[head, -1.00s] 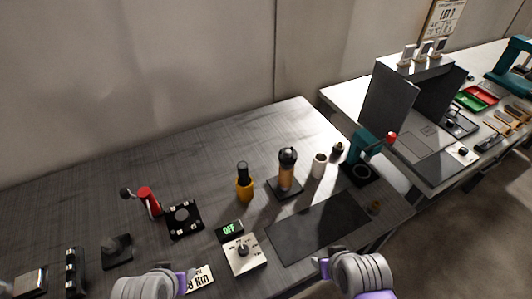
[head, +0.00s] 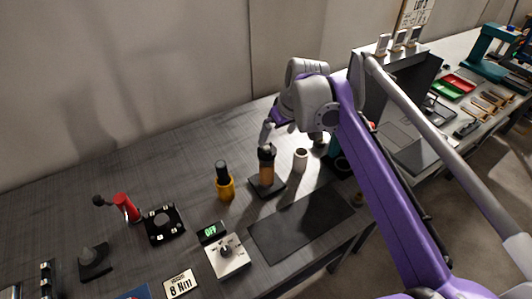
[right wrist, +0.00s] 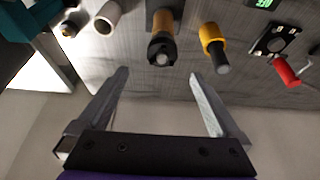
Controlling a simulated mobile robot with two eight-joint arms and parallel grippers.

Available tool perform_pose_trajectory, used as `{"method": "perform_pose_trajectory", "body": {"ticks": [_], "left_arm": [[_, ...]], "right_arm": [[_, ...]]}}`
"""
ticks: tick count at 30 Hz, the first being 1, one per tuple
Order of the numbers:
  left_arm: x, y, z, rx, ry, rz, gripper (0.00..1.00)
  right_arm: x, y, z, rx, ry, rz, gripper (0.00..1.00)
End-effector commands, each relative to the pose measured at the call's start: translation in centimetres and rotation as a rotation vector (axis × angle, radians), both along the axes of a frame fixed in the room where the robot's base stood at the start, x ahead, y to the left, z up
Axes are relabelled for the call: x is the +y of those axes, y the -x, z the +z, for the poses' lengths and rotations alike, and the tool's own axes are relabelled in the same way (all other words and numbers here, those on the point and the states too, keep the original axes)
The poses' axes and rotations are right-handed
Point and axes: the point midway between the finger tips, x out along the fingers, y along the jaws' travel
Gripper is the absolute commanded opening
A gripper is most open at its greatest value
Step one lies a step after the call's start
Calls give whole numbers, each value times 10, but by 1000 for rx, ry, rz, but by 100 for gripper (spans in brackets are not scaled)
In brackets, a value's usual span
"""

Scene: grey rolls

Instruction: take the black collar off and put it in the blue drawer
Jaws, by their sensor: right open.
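The black collar (head: 266,152) sits around the top of an upright orange post (head: 267,172) on a dark square base. In the right wrist view the collar (right wrist: 162,50) shows as a dark ring around the post's pale end. My right gripper (head: 268,132) is just above the post, partly hidden by its own wrist. In the right wrist view my right gripper (right wrist: 158,74) is open and empty, its fingers apart on either side of the post's line. My left gripper is out of view. I cannot make out a blue drawer; a blue flat thing (head: 133,294) shows at the bottom edge.
A yellow holder with a black handle (head: 224,182) stands left of the post, a white cylinder (head: 300,159) right of it. A dial box (head: 228,257), an OFF display (head: 211,232) and a dark mat (head: 300,224) lie in front.

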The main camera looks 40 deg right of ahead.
Motion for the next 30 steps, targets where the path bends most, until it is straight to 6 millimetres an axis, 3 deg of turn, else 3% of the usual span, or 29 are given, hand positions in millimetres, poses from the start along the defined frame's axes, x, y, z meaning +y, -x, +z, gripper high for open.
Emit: {"method": "perform_pose_trajectory", "body": {"ticks": [6,13,21,30], "left_arm": [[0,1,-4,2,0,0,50],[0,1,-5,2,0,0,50],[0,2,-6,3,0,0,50],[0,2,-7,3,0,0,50]], "right_arm": [[-1,-13,-33,0,0,1,100],[0,-21,-50,-1,0,1,100],[1,-37,-84,-1,0,1,100],[0,-39,-90,-1,0,0,100]]}}
